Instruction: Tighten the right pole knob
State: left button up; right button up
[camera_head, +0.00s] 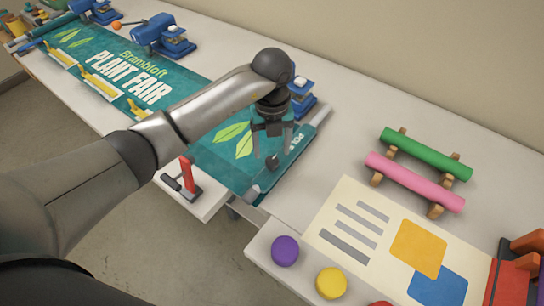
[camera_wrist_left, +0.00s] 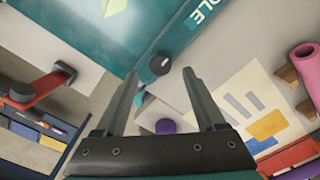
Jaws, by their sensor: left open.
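A teal banner (camera_head: 120,70) reading "Brambloft PLANT FAIR" lies along the long table. Its right end has a strip lettered "POLE" (camera_wrist_left: 205,12), partly hidden in the head view. A round dark knob (camera_wrist_left: 160,65) with a pale mark on top sits near this strip. It also shows in the head view (camera_head: 272,162). My left gripper (camera_head: 271,150) is open and points down over the knob. In the left wrist view the knob lies just beyond and between the spread fingertips (camera_wrist_left: 159,74); contact cannot be made out. My right gripper is out of view.
A red-handled clamp (camera_head: 188,178) stands at the front edge, left of the gripper. Blue clamps (camera_head: 165,38) line the back edge. To the right are green (camera_head: 425,153) and pink (camera_head: 415,182) rolls on wooden rests, a printed poster (camera_head: 350,225) and coloured discs (camera_head: 285,250).

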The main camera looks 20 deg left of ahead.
aim_at(272, 160)
pick_arm(q)
jog(key=shift+f, duration=2.1)
jog(key=shift+c, duration=0.4)
grip_shut()
